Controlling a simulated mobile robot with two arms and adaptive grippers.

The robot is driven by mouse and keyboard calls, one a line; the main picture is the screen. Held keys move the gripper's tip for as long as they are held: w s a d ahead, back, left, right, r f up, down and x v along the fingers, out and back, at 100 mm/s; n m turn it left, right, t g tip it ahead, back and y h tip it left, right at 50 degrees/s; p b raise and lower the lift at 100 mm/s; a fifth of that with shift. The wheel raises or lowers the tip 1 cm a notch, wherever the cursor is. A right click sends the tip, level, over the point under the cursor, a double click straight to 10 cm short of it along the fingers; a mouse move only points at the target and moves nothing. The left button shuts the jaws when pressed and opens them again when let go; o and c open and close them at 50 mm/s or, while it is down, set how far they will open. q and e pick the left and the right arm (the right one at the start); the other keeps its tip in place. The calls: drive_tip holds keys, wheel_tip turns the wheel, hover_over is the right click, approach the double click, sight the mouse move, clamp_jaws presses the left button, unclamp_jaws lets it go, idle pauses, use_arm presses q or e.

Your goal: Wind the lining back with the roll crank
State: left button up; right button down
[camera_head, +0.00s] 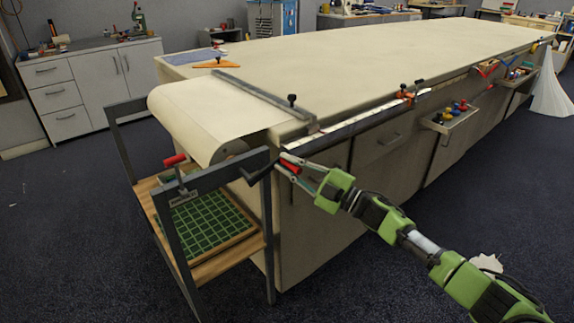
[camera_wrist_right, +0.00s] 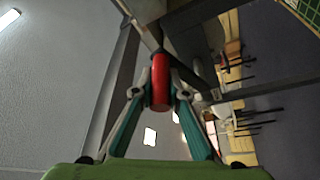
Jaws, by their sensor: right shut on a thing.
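The cream lining (camera_head: 205,118) curves over the near end of the long table onto a roll, whose dark core (camera_head: 234,149) shows beside the grey frame. The roll crank (camera_head: 256,174) is a dark bent arm at the frame's right corner, with a red handle. My right gripper (camera_head: 290,164) is shut on the red crank handle, which also shows upright between both fingertips in the right wrist view (camera_wrist_right: 160,84). The fingers partly hide the handle in the head view. My left gripper is not in view.
A grey bar (camera_head: 250,90) with a black knob lies across the lining. A second red handle (camera_head: 175,160) sits on the frame's left. A green gridded mat (camera_head: 208,228) lies on the wooden shelf below. Open drawers (camera_head: 448,116) jut from the table's right side.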

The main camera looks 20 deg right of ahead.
drive_tip(key=shift+w+d+r, duration=0.25)
drive_tip(key=shift+d+r, duration=0.1)
drive_tip(key=shift+d, duration=0.2)
drive_tip(key=c, duration=2)
unclamp_jaws()
drive_tip(key=shift+o, duration=0.2)
drive_tip(key=shift+d+f, duration=0.15)
drive_tip(key=shift+f, duration=0.05)
drive_tip(key=shift+s+a, duration=0.15)
drive_tip(key=shift+a, duration=0.15)
